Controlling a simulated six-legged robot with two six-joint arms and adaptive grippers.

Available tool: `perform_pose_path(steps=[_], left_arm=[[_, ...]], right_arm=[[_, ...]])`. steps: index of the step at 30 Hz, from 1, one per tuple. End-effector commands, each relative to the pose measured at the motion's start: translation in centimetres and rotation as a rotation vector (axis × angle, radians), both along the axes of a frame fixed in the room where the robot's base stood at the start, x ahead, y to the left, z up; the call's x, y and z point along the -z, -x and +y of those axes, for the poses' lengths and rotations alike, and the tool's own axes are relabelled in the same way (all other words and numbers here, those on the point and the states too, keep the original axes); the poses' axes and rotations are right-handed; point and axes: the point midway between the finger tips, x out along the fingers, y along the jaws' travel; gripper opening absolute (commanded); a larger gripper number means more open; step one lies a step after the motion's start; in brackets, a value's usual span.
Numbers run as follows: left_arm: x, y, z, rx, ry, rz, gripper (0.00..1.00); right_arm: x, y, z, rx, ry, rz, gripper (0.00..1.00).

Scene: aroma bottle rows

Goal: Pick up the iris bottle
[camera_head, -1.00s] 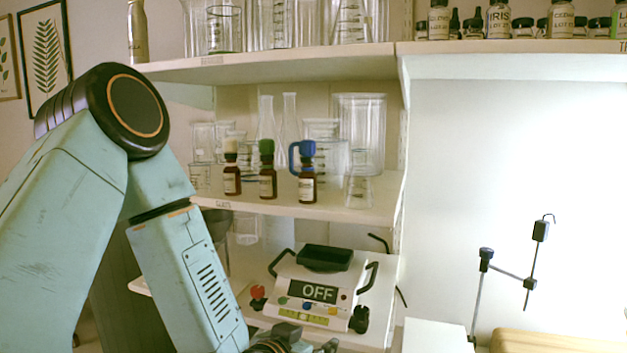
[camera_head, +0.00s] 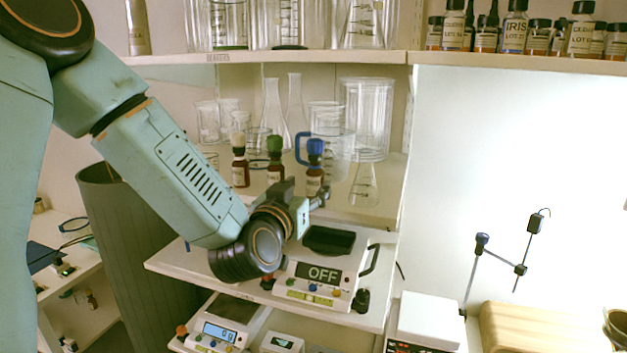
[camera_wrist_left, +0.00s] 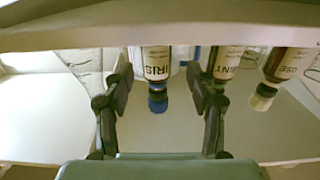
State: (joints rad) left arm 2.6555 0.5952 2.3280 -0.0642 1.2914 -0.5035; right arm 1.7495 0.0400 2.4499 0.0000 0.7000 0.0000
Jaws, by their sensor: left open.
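The iris bottle (camera_wrist_left: 156,62) is a small brown bottle with a blue cap. Its IRIS label reads in the left wrist view, where the bottles appear upside down. It stands upright on the middle shelf in the head view (camera_head: 314,181), rightmost of three small bottles. My left gripper (camera_head: 307,192) is open just in front of it. In the left wrist view the gripper (camera_wrist_left: 160,92) has a finger on either side of the bottle's line, with no visible grip. Contact cannot be told. My right gripper is not in view.
A green-capped bottle (camera_head: 275,172) and a cream-capped bottle (camera_head: 240,170) stand close to the left. A glass flask (camera_head: 364,188) stands close to the right, with a large beaker (camera_head: 368,110) behind. Another bottle marked IRIS (camera_head: 514,32) stands on the upper shelf.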

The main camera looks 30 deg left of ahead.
Motion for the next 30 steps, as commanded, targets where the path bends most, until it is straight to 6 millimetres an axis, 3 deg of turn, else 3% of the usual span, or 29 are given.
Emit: perform_pose_path(steps=[10, 20, 30], left_arm=[[-0.6, -4.2, 1.1, 0.0, -0.001, 0.001, 0.57], [-0.5, -4.7, 1.2, 0.0, 0.002, 0.001, 0.57], [-0.5, -4.6, 1.2, 0.0, 0.002, 0.001, 0.28]], right_arm=[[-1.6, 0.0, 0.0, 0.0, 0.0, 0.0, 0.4], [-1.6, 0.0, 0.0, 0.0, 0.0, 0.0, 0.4], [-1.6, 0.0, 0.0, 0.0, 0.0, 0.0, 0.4]])
